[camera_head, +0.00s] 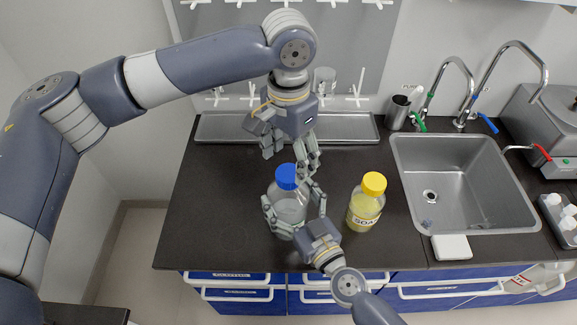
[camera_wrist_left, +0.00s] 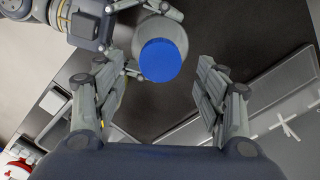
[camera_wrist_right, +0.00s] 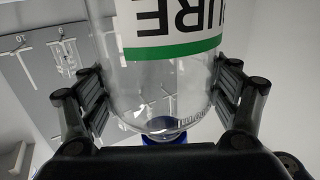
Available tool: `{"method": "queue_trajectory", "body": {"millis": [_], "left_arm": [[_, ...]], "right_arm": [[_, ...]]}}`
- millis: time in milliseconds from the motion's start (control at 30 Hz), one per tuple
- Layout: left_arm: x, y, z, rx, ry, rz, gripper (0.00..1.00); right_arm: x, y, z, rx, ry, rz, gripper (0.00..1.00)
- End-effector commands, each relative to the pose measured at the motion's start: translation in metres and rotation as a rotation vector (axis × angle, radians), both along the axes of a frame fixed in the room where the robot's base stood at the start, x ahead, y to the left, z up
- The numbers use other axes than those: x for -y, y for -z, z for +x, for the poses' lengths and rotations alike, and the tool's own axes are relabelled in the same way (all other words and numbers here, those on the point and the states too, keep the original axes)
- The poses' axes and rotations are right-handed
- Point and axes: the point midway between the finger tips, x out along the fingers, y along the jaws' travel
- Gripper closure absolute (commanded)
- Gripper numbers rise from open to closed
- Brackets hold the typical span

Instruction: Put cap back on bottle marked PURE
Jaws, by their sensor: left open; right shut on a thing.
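The clear bottle marked PURE (camera_wrist_right: 160,85) stands on the dark counter in the head view (camera_head: 290,208). Its label, with a green stripe, shows upside down in the right wrist view. The blue cap (camera_head: 287,176) sits at the top of the bottle, and it also shows in the left wrist view (camera_wrist_left: 160,60). Whether it is screwed tight I cannot tell. My right gripper (camera_head: 294,207) is shut on the bottle's body, with fingers on both sides. My left gripper (camera_head: 289,160) is open and empty just above and behind the cap.
A metal sink (camera_head: 465,175) with taps lies farther right. A steel tray (camera_head: 230,128) runs along the back, below a peg rack (camera_head: 345,50). The counter's left part is clear.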

Motion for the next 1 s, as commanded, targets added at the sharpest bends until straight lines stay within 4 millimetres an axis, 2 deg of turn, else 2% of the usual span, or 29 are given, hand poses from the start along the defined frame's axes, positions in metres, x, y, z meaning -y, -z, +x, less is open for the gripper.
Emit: {"method": "queue_trajectory", "body": {"millis": [100, 333, 500, 767, 800, 833, 867, 1000], "left_arm": [[0.0, -0.028, 0.001, 0.002, 0.0, -0.001, 0.35], [0.0, -0.064, 0.0, 0.001, -0.001, 0.001, 0.35], [0.0, -0.074, 0.0, -0.001, 0.0, 0.001, 0.35], [0.0, -0.074, 0.0, -0.001, 0.0, 0.001, 0.35], [0.0, -0.074, 0.0, -0.001, 0.0, 0.001, 0.35], [0.0, -0.074, 0.0, -0.001, 0.0, 0.001, 0.35], [0.0, -0.074, 0.0, -0.001, 0.0, 0.001, 0.35], [0.0, -0.074, 0.0, -0.001, -0.001, 0.001, 0.35]], "right_arm": [[0.0, 0.001, 0.0, -0.001, 0.0, 0.0, 0.85], [0.0, 0.001, 0.0, -0.001, 0.0, 0.0, 0.85], [0.0, 0.001, 0.0, -0.001, 0.0, 0.0, 0.85], [0.0, 0.001, 0.0, -0.001, 0.0, 0.0, 0.85], [0.0, 0.001, 0.0, -0.001, 0.0, 0.0, 0.09], [0.0, 0.001, 0.0, -0.001, 0.0, 0.0, 0.03], [0.0, 0.0, 0.0, -0.001, 0.0, 0.0, 0.0], [0.0, 0.0, 0.0, -0.001, 0.0, 0.0, 0.0]]}}
